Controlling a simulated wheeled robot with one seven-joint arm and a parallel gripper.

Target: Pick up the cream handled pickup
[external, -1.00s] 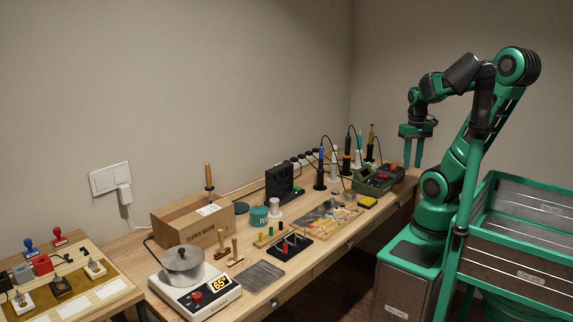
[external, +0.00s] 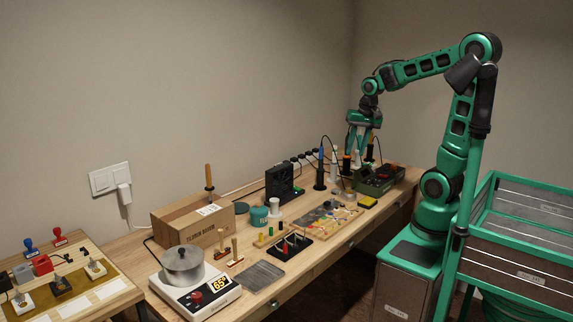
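My gripper (external: 358,143) hangs over the far end of the bench, fingers down, among the upright handled tools. Its two green fingers look apart, and I see nothing clearly held between them. I cannot tell for sure which thing is the cream handled pickup. My gripper is far from these blocks.
A green-framed cart (external: 521,250) stands at the right.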

